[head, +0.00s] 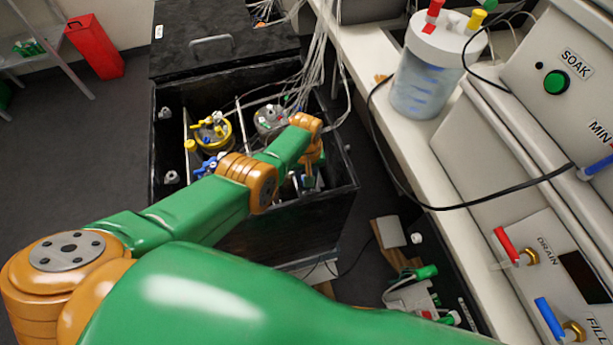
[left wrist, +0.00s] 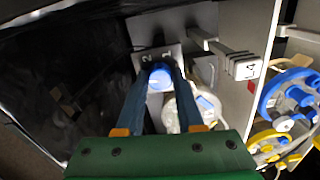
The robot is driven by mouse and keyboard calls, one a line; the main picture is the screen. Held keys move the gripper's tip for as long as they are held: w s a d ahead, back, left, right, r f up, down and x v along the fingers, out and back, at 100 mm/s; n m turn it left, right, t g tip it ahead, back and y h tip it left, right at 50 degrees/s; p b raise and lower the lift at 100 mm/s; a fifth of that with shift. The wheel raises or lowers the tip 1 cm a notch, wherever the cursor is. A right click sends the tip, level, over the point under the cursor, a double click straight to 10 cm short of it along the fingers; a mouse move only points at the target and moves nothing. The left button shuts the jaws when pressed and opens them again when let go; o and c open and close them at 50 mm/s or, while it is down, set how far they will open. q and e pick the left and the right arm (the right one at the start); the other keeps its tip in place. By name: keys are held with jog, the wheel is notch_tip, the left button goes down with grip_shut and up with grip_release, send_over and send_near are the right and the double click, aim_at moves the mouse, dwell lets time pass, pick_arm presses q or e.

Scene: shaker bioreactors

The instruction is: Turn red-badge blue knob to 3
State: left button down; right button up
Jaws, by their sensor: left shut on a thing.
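A blue knob (left wrist: 160,77) sits on a small pale plate with dark digits in the left wrist view. I can make out a 2 and what looks like a 1 beside it; the rest of the dial is hidden. My left gripper (left wrist: 161,70) is shut on the knob, one finger on each side. In the head view my left gripper (head: 311,180) reaches down into the right part of the open black box (head: 335,205). The knob is hidden there. My right gripper is not in view.
Vessels with yellow (head: 213,132) and grey tops (head: 270,118) stand in the box behind my arm. A blue ring (left wrist: 285,93) and a white bracket marked 4 (left wrist: 243,67) are right of the knob. A bench (head: 365,55) with a clear jar (head: 425,80) runs along the right.

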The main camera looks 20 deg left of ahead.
pick_arm(q)
jog(key=shift+n, duration=0.5)
dwell(0.3)
jog(key=c, duration=0.5)
grip_release()
jog(key=shift+c, duration=0.2)
jog(key=shift+r, duration=0.1)
notch_tip(320, 180, up, 7)
jog(key=p, duration=0.5)
jog(key=shift+p, duration=0.35)
